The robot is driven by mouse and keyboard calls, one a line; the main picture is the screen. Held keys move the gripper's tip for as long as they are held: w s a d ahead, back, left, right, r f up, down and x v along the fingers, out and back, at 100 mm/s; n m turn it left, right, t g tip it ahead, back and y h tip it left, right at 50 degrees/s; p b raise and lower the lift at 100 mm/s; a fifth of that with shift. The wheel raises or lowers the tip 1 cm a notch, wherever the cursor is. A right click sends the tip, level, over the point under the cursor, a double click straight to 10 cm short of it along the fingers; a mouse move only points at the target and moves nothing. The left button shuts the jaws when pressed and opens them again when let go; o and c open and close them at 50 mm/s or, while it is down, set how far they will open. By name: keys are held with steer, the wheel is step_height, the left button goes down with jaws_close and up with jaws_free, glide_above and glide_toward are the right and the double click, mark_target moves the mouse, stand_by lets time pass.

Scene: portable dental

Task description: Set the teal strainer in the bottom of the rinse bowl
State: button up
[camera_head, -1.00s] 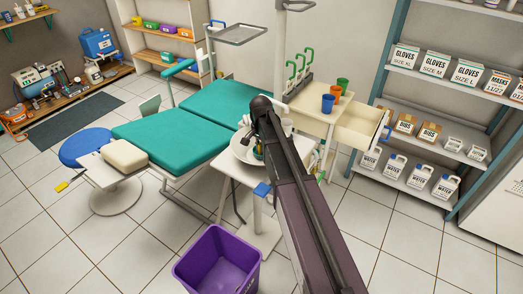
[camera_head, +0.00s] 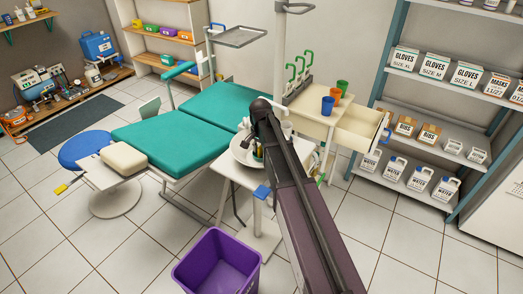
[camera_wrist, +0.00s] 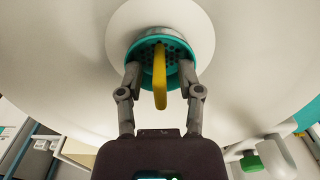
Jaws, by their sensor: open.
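The teal strainer (camera_wrist: 143,49) shows in the wrist view as a round, perforated disc with a yellow handle (camera_wrist: 160,80) standing toward the camera. It appears to be over the round bottom of the white rinse bowl (camera_wrist: 75,65); I cannot tell whether it is fully seated. My gripper (camera_wrist: 160,76) is open, its two fingers on either side of the strainer near its rim. In the head view the rinse bowl (camera_head: 238,151) stands on a small white stand, and my arm hides part of it. The strainer cannot be made out there.
Green-handled pieces (camera_wrist: 251,160) hang beside the bowl. A purple bin (camera_head: 216,263) stands on the floor in front of the stand. A teal dental chair (camera_head: 168,137) is to the left, and a cart with an open drawer (camera_head: 352,127) and coloured cups is behind right.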

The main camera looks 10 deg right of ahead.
mark_target(260, 146)
step_height(260, 146, up, 12)
steer(key=p, duration=1.2)
steer(key=shift+r, duration=0.15)
steer(key=shift+s, duration=0.1)
stand_by(0.6)
steer(key=s+n, duration=0.9)
steer(key=s, duration=1.2)
steer(key=shift+d, duration=0.15)
